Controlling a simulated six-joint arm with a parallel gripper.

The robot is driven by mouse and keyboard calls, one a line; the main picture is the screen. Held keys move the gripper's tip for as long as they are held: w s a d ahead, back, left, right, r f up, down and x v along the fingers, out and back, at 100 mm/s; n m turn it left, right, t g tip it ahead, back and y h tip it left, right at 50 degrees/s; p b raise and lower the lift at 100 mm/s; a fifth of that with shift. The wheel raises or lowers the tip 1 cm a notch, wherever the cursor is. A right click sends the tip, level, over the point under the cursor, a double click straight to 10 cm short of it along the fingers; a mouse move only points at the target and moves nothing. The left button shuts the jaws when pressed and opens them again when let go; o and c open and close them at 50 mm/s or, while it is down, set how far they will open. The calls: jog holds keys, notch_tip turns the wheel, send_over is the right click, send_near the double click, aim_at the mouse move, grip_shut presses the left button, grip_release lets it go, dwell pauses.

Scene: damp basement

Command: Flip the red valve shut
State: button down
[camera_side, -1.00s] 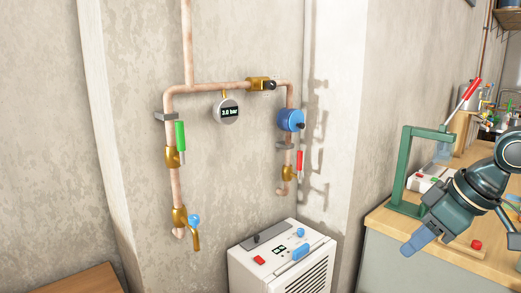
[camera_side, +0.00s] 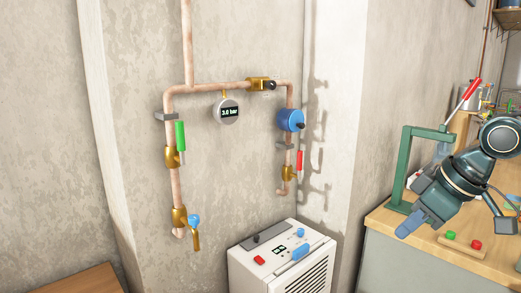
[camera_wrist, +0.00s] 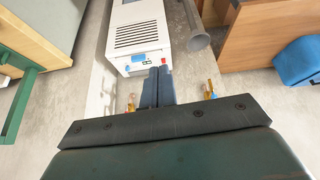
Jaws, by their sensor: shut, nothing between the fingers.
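The red valve (camera_side: 288,173) has a brass body low on the right-hand pipe leg. Its red lever (camera_side: 299,160) stands upright, along the pipe. A small brass and red piece at the left in the wrist view (camera_wrist: 131,104) looks like this valve, partly hidden by my gripper's body. My gripper (camera_side: 402,232) has blue fingers, shut and empty. It is over the workbench, well to the right of the valve and apart from it. The fingers also show shut together in the wrist view (camera_wrist: 157,72).
A green-levered valve (camera_side: 180,136) and a blue-handled brass valve (camera_side: 194,220) are on the left leg. A blue round device (camera_side: 290,120) sits above the red valve. A gauge (camera_side: 228,112) reads 3.0 bar. A white appliance (camera_side: 262,268) stands below. A green frame (camera_side: 395,180) stands beside my gripper.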

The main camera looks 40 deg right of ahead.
jog(key=w+d+r+n, duration=0.2)
jog(key=w+d+r, duration=0.1)
jog(key=w, duration=0.5)
jog(key=w+d+r+n, duration=0.3)
jog(key=w, duration=0.6)
jog(key=w+d+f+n+t, duration=0.1)
jog(key=w+d+n, duration=0.3)
jog(key=w+d, duration=1)
jog(key=shift+f+t, duration=0.25)
jog(key=shift+t, duration=0.05)
jog(key=shift+w+f, duration=0.1)
jog(key=shift+w, duration=0.1)
jog(key=w+d+f, duration=0.1)
jog(key=w+f, duration=0.6)
jog(key=w, duration=0.2)
jog(key=shift+d+f, duration=0.35)
jog(key=shift+f, duration=0.05)
